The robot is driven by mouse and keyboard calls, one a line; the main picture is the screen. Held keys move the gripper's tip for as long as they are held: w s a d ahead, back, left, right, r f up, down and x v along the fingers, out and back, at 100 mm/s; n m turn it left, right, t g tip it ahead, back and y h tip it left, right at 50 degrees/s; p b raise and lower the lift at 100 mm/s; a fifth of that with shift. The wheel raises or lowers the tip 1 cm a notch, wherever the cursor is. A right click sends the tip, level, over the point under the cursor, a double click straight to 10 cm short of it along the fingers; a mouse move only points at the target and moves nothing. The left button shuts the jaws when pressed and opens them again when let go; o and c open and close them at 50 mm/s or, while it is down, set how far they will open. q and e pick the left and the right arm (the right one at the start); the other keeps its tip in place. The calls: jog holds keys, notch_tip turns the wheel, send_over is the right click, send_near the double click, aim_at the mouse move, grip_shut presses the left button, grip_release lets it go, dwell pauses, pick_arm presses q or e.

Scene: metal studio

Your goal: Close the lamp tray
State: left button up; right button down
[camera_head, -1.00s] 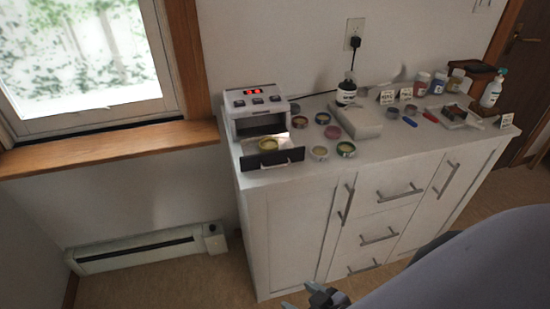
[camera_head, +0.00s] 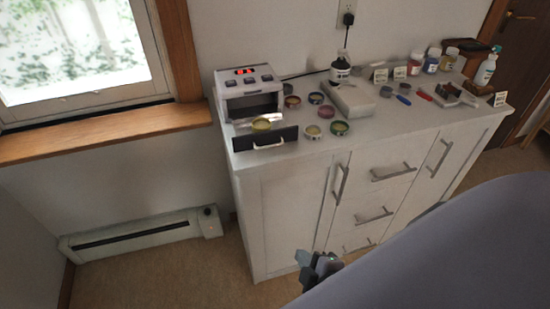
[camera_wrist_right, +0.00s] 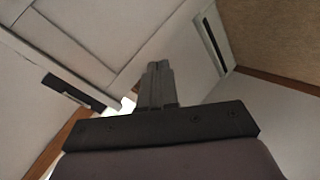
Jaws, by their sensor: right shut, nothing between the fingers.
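The lamp (camera_head: 247,82) is a small white box with a red display and buttons, at the left end of the white cabinet top. Its tray (camera_head: 266,140) is pulled out at the front, with a dark front panel and a light handle. A yellow-green round container (camera_head: 261,124) sits in the tray. My right gripper (camera_head: 308,262) is low in front of the cabinet, well below and apart from the tray. In the right wrist view the gripper (camera_wrist_right: 158,66) has its fingers together and empty. My left gripper is not in view.
The white cabinet (camera_head: 290,210) has bar handles on its front. Several small round tins (camera_head: 340,128) stand right of the lamp, near a white block (camera_head: 352,102). Bottles and jars (camera_head: 432,62) stand farther right. A wooden window sill (camera_head: 110,130) is at the left.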

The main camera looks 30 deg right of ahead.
jog(key=w+d+r+n+t+h+b, duration=0.1)
jog(key=w+d+r+n+t+h, duration=0.25)
jog(key=n, duration=0.65)
jog(key=n+t+b, duration=0.1)
jog(key=n+t, duration=0.4)
jog(key=n, duration=0.7)
send_near(268, 139)
jog(key=w+r+p, duration=0.1)
jog(key=w+p, duration=0.1)
jog(key=w, duration=0.1)
jog(key=shift+d+r+g, duration=0.2)
jog(key=shift+r+g, duration=0.05)
jog(key=shift+r, duration=0.15)
jog(key=shift+w, duration=0.1)
jog(key=x, duration=0.1)
jog(key=b+x, duration=0.1)
jog(key=x, duration=0.1)
jog(key=shift+d+f, duration=0.1)
jog(key=shift+f, duration=0.25)
jog(key=shift+w+d+r, duration=0.1)
jog(key=shift+w, duration=0.45)
